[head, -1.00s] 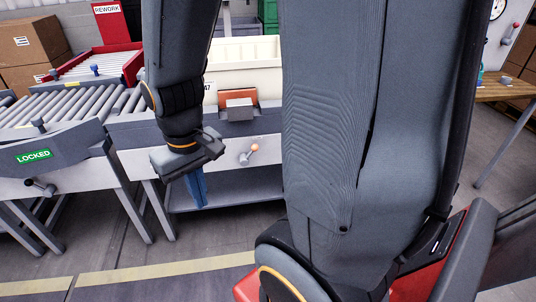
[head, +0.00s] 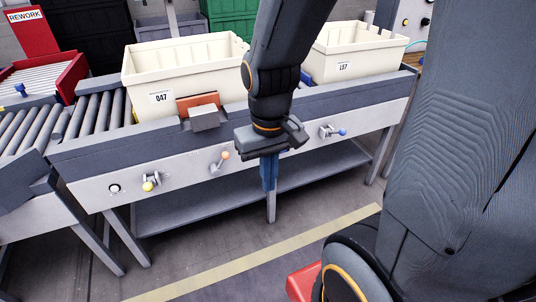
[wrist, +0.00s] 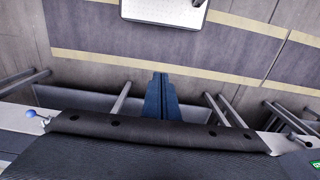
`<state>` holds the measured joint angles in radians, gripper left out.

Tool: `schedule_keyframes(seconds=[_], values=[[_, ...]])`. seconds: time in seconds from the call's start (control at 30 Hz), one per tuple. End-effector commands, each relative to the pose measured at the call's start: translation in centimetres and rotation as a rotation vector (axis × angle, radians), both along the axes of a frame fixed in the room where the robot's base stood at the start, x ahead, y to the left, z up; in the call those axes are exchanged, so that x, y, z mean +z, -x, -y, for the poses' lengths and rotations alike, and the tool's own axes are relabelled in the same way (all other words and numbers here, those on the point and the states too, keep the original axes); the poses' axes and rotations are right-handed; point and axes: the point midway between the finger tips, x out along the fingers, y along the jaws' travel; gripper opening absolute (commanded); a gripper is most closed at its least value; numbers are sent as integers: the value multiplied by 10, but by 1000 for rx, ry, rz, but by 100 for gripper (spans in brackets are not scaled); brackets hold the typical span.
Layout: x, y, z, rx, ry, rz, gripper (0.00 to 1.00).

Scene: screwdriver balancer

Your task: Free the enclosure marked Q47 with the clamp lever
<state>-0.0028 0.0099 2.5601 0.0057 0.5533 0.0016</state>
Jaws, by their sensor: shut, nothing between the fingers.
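The cream enclosure marked Q47 (head: 145,75) sits upright on the grey conveyor bench in the head view. A clamp with a grey block (head: 205,119) and an orange pad (head: 198,102) stands against its front side. Below the clamp, a lever with an orange knob (head: 225,155) is mounted on the bench's front panel. My gripper (head: 269,186) points down in front of the bench, to the right of the orange-knobbed lever and apart from it. Its blue fingers are shut and empty; they also show in the wrist view (wrist: 160,90).
A second cream enclosure (head: 368,65) stands to the right. The front panel also carries a yellow-knobbed lever (head: 149,185) on the left and a blue-knobbed lever (head: 333,132) on the right. A red REWORK lane (head: 68,75) is at far left. Floor before the bench is clear.

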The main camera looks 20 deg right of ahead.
Motion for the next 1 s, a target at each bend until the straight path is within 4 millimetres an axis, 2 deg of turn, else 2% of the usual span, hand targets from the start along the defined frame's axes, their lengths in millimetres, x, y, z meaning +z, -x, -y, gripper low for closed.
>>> schedule_keyframes(seconds=[0.4, 0.47, 0.53, 0.63, 0.77, 0.8, 0.9, 1.0], values=[[-1, -1, 0, -1, 1, 1, 0], [-4, -6, 3, -10, 5, 11, 0], [-14, -20, 11, -36, 16, 41, 0], [-39, -58, 31, -103, 39, 130, 0], [-84, -131, 67, -222, 35, 311, 0], [-98, -154, 77, -260, 18, 373, 0], [-132, -204, 96, -344, -61, 517, 0], [-164, -246, 107, -424, -188, 641, 0]])
